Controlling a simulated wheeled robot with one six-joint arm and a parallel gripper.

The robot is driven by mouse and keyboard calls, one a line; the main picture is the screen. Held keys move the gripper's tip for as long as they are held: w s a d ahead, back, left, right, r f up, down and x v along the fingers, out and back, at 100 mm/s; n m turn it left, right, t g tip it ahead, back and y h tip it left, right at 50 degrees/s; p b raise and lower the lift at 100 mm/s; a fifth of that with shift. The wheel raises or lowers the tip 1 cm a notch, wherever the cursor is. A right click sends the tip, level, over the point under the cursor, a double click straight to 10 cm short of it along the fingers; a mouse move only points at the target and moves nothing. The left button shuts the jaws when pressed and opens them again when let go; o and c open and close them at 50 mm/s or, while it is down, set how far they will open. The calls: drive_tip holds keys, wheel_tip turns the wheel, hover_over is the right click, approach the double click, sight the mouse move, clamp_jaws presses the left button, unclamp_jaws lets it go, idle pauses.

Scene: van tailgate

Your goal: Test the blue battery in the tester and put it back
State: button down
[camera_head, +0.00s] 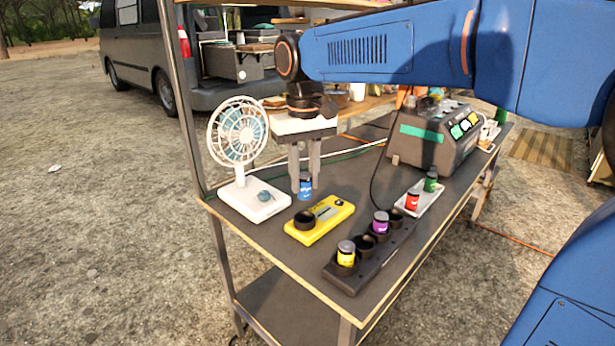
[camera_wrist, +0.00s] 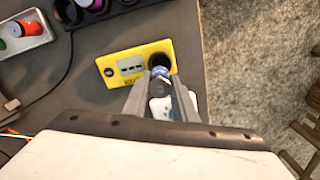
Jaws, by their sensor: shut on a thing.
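My gripper (camera_head: 304,185) points down and is shut on the blue battery (camera_head: 305,187), which hangs upright between the fingers. In the wrist view the gripper (camera_wrist: 160,90) holds the blue battery (camera_wrist: 160,72) beside the black round socket of the yellow tester (camera_wrist: 106,69). In the head view the yellow tester (camera_head: 328,217) lies on the bench just in front of the battery, its socket (camera_head: 304,219) looking empty. The black battery rack (camera_head: 345,279) stands nearer and to the right, with a yellow battery (camera_head: 346,254), a purple battery (camera_head: 381,223) and empty holes.
A white fan (camera_head: 255,200) stands close left of my gripper. A white tray (camera_head: 420,208) with a red battery (camera_head: 412,200) and a green battery (camera_head: 431,182) lies right of the tester. A grey-green machine (camera_head: 430,140) with a cable stands behind. The bench's left edge is near.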

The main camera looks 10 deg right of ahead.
sight(305, 194)
drive_tip(key=shift+f, duration=0.15)
drive_tip(key=shift+f, duration=2.1)
drive_tip(key=shift+f, duration=1.6)
drive_tip(key=c, duration=1.4)
unclamp_jaws()
drive_tip(key=shift+o, duration=0.2)
drive_tip(key=shift+r, duration=0.1)
wheel_tip(305, 194, up, 17)
drive_tip(key=shift+r, duration=0.1)
